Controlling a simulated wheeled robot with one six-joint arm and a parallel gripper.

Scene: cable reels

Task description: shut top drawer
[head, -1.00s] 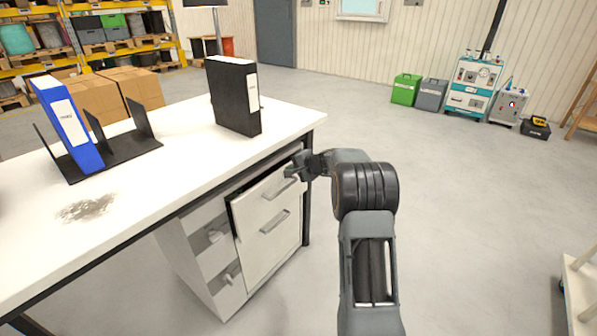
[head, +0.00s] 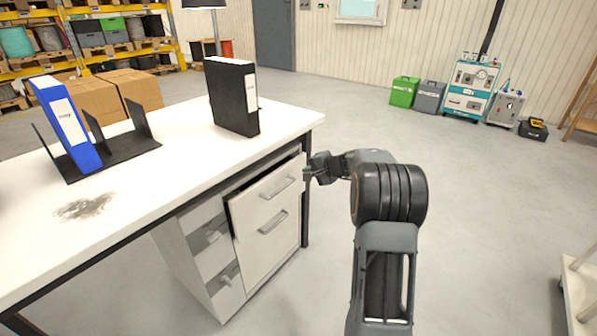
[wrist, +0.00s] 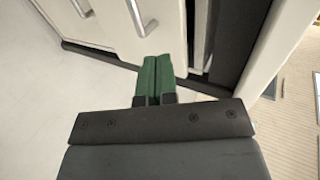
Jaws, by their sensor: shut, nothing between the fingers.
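The top drawer (head: 263,198) is in the white drawer unit under the desk, with a bar handle (head: 278,187) on its front. A dark gap shows along its upper and left edges, so it appears to stand out slightly; how far is hard to tell. My gripper (head: 308,174) is beside the right end of the drawer front, its green fingers together and empty. In the wrist view the fingers (wrist: 157,80) point towards the pale drawer front, with a handle (wrist: 142,18) just ahead. I cannot tell whether they touch the front.
A second handle (head: 273,222) is below the top one. The white desk (head: 180,165) overhangs the unit, with a dark leg (head: 306,215) at its right. A black binder (head: 233,95) and a blue binder (head: 66,125) stand on it.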

